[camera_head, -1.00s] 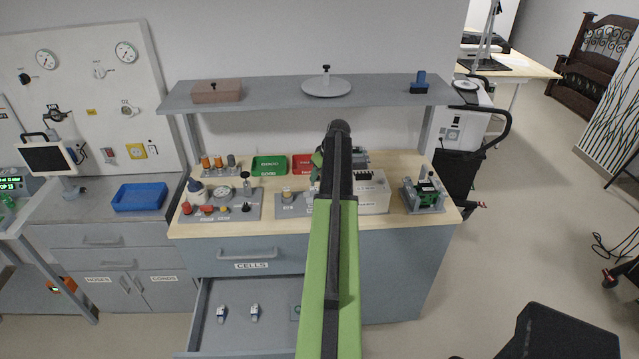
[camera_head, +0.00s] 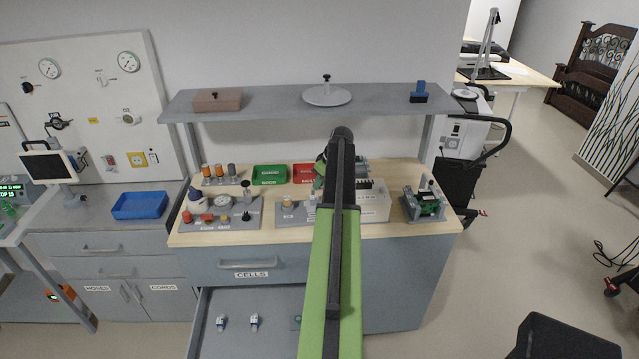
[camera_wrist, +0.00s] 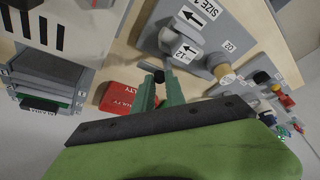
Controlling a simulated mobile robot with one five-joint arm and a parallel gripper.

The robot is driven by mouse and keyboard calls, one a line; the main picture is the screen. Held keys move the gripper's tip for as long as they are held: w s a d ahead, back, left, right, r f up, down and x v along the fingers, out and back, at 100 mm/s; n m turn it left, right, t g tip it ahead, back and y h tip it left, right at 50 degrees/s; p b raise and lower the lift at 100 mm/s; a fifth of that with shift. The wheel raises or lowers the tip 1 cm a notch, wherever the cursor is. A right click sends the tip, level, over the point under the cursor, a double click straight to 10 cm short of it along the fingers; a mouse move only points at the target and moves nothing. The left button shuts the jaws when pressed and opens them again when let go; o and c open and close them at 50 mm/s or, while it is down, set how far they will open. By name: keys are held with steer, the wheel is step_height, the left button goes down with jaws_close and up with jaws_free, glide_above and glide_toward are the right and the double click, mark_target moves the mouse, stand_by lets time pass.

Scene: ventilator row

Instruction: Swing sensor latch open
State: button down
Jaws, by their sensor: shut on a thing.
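In the wrist view, a grey sensor plate (camera_wrist: 200,42) carries arrow labels and an "O2" mark. A grey latch (camera_wrist: 168,40) with a rounded end sits on it, and a beige sensor cylinder (camera_wrist: 227,77) stands beside it. My gripper (camera_wrist: 163,78) has its two green fingers close together at the latch's near side, shut on what looks like its small dark-ended handle. The exact contact is partly hidden by the fingers.
A red tray (camera_wrist: 122,98) lies just beside my fingers. A slotted white housing (camera_head: 373,205) and a green circuit board stand (camera_head: 424,204) are right of my arm. A shelf (camera_head: 270,101) overhangs the bench. The cells drawer (camera_head: 245,340) below is open.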

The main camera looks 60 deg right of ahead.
steer(key=c, duration=1.4)
jaws_free()
steer(key=shift+o, duration=0.2)
steer(key=d+p+v, duration=0.1)
steer(key=p+v, duration=1.5)
steer(key=v, duration=0.1)
steer(key=shift+a+r, duration=0.25)
steer(key=shift+a, duration=0.25)
